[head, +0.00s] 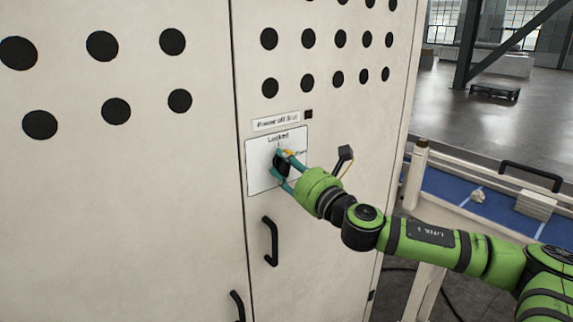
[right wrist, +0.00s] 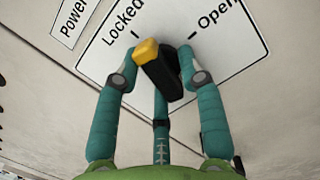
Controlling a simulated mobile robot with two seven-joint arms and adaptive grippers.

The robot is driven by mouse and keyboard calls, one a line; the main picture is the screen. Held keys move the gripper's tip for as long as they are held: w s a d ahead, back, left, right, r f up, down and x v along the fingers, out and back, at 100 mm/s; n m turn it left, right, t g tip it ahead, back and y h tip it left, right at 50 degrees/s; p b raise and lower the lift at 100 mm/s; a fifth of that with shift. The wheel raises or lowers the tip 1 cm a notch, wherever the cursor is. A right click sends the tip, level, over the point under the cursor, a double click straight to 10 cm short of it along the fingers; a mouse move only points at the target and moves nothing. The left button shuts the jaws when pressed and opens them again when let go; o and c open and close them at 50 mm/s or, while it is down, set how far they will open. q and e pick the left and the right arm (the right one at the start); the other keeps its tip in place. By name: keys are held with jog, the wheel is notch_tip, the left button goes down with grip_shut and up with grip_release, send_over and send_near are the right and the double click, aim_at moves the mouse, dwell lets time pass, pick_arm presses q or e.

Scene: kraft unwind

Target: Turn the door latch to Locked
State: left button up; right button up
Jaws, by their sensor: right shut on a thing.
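The door latch is a black knob with a yellow tip on a white plate (head: 262,178) labelled Locked at the top and Open at the right. In the right wrist view the latch (right wrist: 166,75) sits between the fingers, its yellow tip near the Locked tick. In the head view the tip points up and right, between the two labels. My right gripper (head: 281,171) is shut on the latch; its teal fingers also show in the right wrist view (right wrist: 160,82). Exact alignment with a tick cannot be told. My left gripper is not in view.
The latch is on a tall cream cabinet door with rows of black holes. A black door handle (head: 270,241) is below the plate, and a small dark fitting (head: 345,153) is to its right. A blue-topped bench (head: 450,190) stands at the right, beside my right arm.

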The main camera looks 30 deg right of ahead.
jog(key=n, duration=0.1)
jog(key=n+y, duration=0.1)
jog(key=n, duration=0.1)
jog(key=shift+f+n+p, duration=0.3)
jog(key=shift+f, duration=0.1)
jog(key=o, duration=1.1)
jog(key=shift+o, duration=0.6)
jog(key=shift+w+d+r, duration=0.1)
jog(key=o, duration=0.5)
jog(key=shift+r, duration=0.15)
